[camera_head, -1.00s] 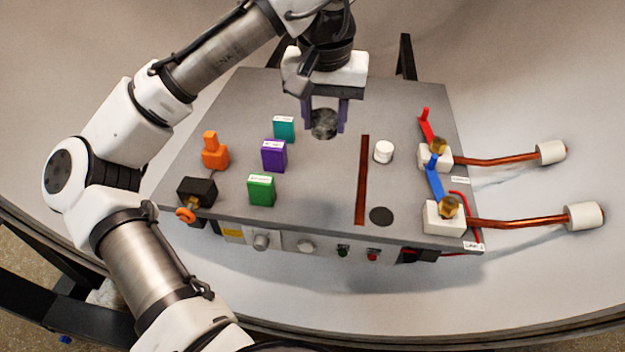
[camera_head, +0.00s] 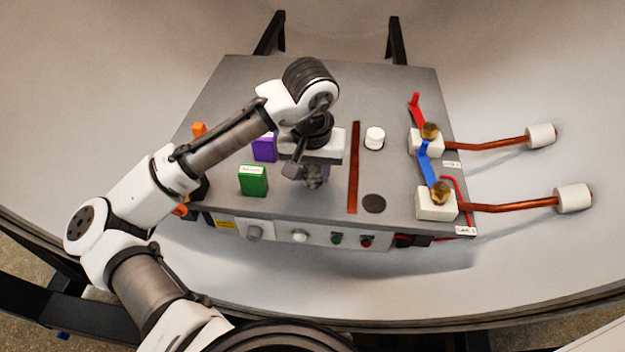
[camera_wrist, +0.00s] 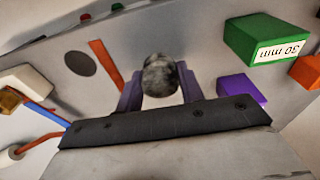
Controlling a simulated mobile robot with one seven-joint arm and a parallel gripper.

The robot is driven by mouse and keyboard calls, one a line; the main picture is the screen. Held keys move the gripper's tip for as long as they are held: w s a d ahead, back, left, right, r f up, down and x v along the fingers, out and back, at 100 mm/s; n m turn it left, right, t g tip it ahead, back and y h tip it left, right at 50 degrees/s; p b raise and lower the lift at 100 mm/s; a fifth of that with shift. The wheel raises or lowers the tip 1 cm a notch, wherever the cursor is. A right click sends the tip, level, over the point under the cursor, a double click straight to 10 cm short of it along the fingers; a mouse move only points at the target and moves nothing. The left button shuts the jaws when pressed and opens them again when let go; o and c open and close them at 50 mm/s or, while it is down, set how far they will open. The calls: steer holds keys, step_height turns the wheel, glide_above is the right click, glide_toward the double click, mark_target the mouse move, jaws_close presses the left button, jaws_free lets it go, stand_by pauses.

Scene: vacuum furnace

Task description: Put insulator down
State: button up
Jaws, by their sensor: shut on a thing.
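My gripper (camera_wrist: 160,88) is shut on a dark grey, mottled, rounded piece, which I take to be the insulator (camera_wrist: 159,74). In the head view, my gripper (camera_head: 314,170) points down over the grey panel (camera_head: 235,85), with the held piece (camera_head: 312,181) partly hidden by the wrist. It is between the green block and the copper strip. I cannot tell whether the piece touches the panel. A clean white insulator (camera_head: 375,138) stands upright on the panel, right of the strip. A dark round spot (camera_head: 374,204) lies nearer the front edge.
The copper strip (camera_head: 353,170) runs just right of my gripper. Green (camera_head: 253,182) and purple (camera_head: 264,150) blocks stand to its left. Red (camera_head: 416,108) and blue (camera_head: 427,165) levers on white blocks stand at the right, with copper rods (camera_head: 490,146) beyond. The panel's back is clear.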

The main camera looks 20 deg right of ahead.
mark_target(312, 183)
steer(key=shift+f, duration=1.8)
steer(key=shift+f, duration=0.2)
steer(key=o, duration=1)
steer(key=shift+r, duration=0.1)
steer(key=r, duration=0.4)
steer(key=s+r, duration=0.1)
steer(key=r, duration=0.7)
steer(key=shift+s+a+r+b, duration=0.1)
steer(key=shift+s+a+b, duration=0.1)
steer(key=shift+a+b, duration=0.15)
